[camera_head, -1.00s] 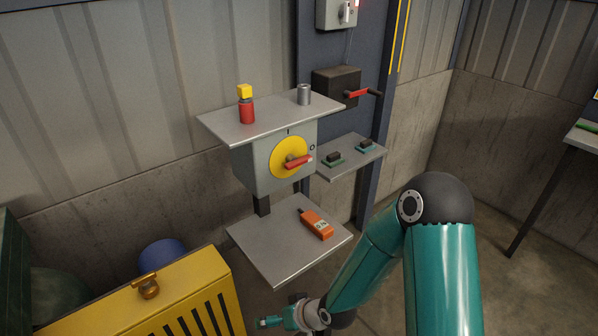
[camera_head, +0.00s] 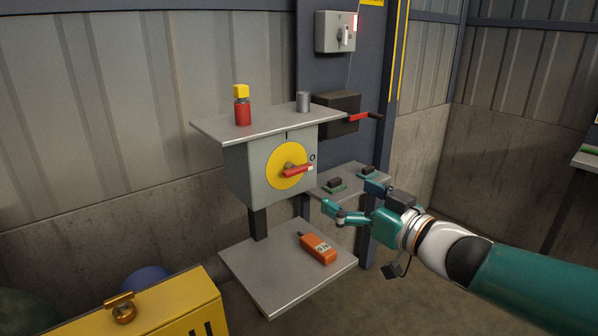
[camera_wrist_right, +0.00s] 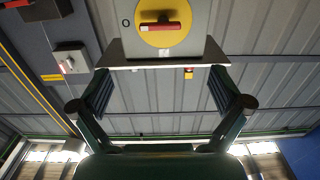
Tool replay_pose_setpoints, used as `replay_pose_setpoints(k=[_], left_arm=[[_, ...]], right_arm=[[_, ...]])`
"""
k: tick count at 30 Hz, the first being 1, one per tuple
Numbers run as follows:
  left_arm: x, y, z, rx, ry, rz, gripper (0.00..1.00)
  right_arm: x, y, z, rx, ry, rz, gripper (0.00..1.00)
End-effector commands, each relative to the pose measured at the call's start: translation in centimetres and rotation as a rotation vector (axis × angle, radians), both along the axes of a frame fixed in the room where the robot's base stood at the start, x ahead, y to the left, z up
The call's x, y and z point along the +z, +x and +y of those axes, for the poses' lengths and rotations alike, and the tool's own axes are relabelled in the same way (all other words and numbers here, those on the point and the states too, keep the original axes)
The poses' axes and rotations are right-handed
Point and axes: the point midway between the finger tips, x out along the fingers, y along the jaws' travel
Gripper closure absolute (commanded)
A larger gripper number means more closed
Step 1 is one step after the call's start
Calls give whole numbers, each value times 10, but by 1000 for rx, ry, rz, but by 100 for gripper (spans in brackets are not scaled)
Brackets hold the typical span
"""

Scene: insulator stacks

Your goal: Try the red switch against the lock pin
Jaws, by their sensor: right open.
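The red switch (camera_head: 296,172) is a red handle on a yellow disc (camera_head: 288,154), on the front of a grey box. It lies nearly level, its end toward the O mark. A small pale piece shows at its right end; I cannot tell whether this is the lock pin. My right gripper (camera_head: 350,197) is open and empty, right of and below the switch, apart from it. In the right wrist view the red switch (camera_wrist_right: 160,27) shows at the top, beyond the open fingers (camera_wrist_right: 161,93). My left gripper is not in view.
A shelf (camera_head: 215,127) above the box holds a red-and-yellow item (camera_head: 242,108) and a grey cylinder (camera_head: 303,101). An orange meter (camera_head: 318,248) lies on the lower shelf (camera_head: 265,280). A side shelf (camera_head: 345,172) with small dark parts is close behind my right gripper.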

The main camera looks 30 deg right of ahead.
Motion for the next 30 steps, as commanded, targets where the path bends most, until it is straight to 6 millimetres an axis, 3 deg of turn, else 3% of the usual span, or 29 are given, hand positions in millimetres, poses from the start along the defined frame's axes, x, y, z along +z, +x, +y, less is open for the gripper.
replay_pose_setpoints(k=[12,18,24,30], left_arm=[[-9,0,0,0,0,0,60],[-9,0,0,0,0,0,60],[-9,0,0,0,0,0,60],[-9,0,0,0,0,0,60]], right_arm=[[-2,90,9,6,2,2,0],[-1,125,12,4,0,2,0],[-1,143,13,2,0,1,0],[-1,146,13,2,0,1,0]])
